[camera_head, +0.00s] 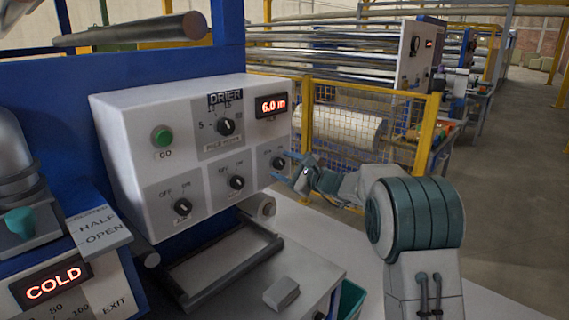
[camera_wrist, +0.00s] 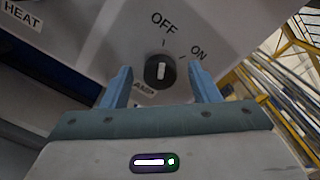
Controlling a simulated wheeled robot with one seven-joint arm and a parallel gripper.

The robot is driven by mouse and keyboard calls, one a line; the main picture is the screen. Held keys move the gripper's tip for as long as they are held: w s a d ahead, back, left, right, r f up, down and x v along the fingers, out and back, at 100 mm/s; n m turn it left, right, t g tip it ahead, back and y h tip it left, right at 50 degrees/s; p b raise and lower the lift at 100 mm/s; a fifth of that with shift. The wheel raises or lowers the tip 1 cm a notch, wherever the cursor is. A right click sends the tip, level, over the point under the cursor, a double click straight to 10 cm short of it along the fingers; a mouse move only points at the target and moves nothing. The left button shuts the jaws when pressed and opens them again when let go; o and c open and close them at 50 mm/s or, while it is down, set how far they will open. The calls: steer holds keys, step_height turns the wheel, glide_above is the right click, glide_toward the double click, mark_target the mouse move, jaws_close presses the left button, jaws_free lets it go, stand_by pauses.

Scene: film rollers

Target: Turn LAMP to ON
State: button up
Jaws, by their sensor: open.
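The LAMP knob (camera_wrist: 160,72) is a round black knob with a white line, on the grey panel in the wrist view. Its line points toward the OFF mark; ON is printed to the right. Its label is partly hidden, with "AMP" readable. My gripper (camera_wrist: 161,85) is open, with one blue finger on each side of the knob in the picture. I cannot tell whether the fingers touch it. In the head view my gripper (camera_head: 286,168) is at the panel's lower right knob (camera_head: 278,163), close in front of it.
The DRIER panel (camera_head: 125,125) also carries a green GO button (camera_head: 162,136), a dial (camera_head: 226,127), a red 6.0 m display (camera_head: 271,105) and two other OFF/ON knobs (camera_head: 237,182), (camera_head: 183,207). A yellow mesh fence (camera_head: 428,135) stands behind my arm. A small grey block (camera_head: 282,292) lies below.

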steer(key=shift+w+a, duration=0.1)
steer(key=c, duration=1)
steer(key=shift+o, duration=0.2)
steer(key=shift+m, duration=1.5)
steer(key=m, duration=0.3)
steer(key=shift+r+m+p, duration=0.1)
steer(key=shift+m+p, duration=0.2)
steer(key=shift+p, duration=0.1)
steer(key=m+p, duration=0.2)
steer(key=m, duration=0.3)
steer(key=shift+w+p, duration=0.1)
steer(key=shift+p, duration=0.2)
steer(key=shift+m, duration=0.3)
